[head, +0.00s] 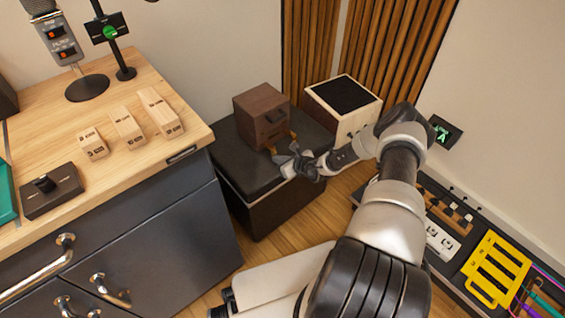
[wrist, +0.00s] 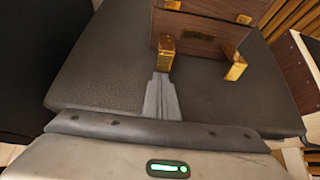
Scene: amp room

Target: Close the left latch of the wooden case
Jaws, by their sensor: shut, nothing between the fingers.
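The dark brown wooden case (head: 262,110) stands on a black padded box, and its front also shows in the wrist view (wrist: 200,24). Its left brass latch (wrist: 166,48) and right brass latch (wrist: 236,71) stick out from the lower front, apart from the small brass catches above them. Both latches look open. My gripper (wrist: 160,80) is shut and empty, with its tips just in front of and below the left latch. I cannot tell whether they touch it. In the head view my gripper (head: 284,158) is at the case's front, partly hiding the latches.
The black padded box (head: 240,165) has bare top around the case. A cream speaker box with a black top (head: 343,97) stands close on the right. A wooden desk (head: 120,170) with small wooden blocks is at left. Wooden slats (head: 392,45) line the wall behind.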

